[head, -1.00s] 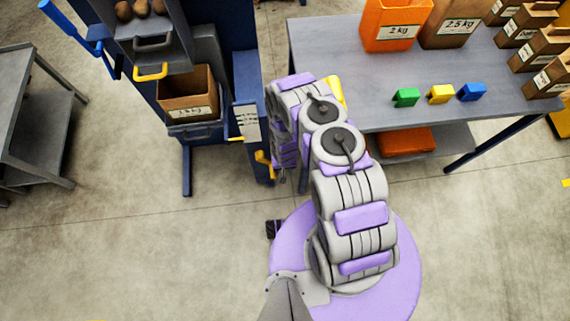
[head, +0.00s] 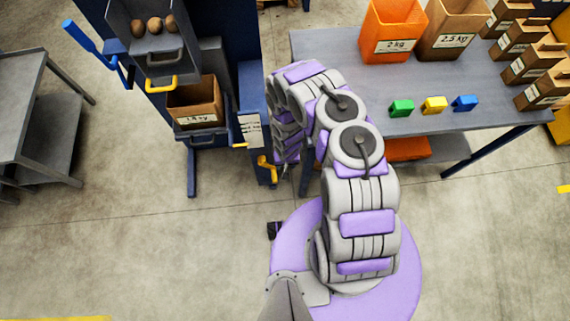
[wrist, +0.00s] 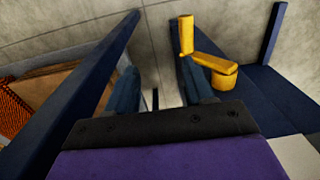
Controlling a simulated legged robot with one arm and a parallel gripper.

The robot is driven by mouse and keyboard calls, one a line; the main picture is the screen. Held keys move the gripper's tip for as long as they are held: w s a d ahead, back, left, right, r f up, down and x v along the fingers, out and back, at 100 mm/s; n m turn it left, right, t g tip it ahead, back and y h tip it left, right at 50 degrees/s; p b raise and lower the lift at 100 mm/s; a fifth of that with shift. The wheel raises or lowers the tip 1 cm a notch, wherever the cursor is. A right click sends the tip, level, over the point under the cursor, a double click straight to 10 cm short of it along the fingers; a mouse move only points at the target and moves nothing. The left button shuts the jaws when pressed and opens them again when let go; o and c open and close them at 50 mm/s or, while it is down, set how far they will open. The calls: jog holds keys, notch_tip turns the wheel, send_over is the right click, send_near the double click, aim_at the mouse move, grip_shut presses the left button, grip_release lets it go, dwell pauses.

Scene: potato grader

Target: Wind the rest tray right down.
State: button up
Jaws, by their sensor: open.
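The grader (head: 222,25) stands at the upper left with a blue frame. A cardboard box (head: 197,98) with a weight label sits low in it, on what looks like the rest tray (head: 203,138). A yellow crank (head: 266,168) sticks out at the right side of the frame. In the wrist view the yellow crank (wrist: 207,62) has an upright knob and a round hub. My gripper (wrist: 158,95) is open, its dark fingers apart. The knob is just beyond the right finger; I cannot tell if they touch. In the head view my arm hides the gripper.
Potatoes (head: 153,25) lie in the upper pan, above a yellow handle (head: 162,82). A blue lever (head: 82,42) sticks out left. A grey table (head: 330,45) at right holds bins and green, yellow and blue blocks. A grey cart (head: 30,120) stands left. The front floor is clear.

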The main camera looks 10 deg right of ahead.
notch_tip(320, 180, up, 7)
jog(key=p, duration=0.4)
jog(key=shift+d, duration=0.1)
jog(key=shift+c, duration=0.3)
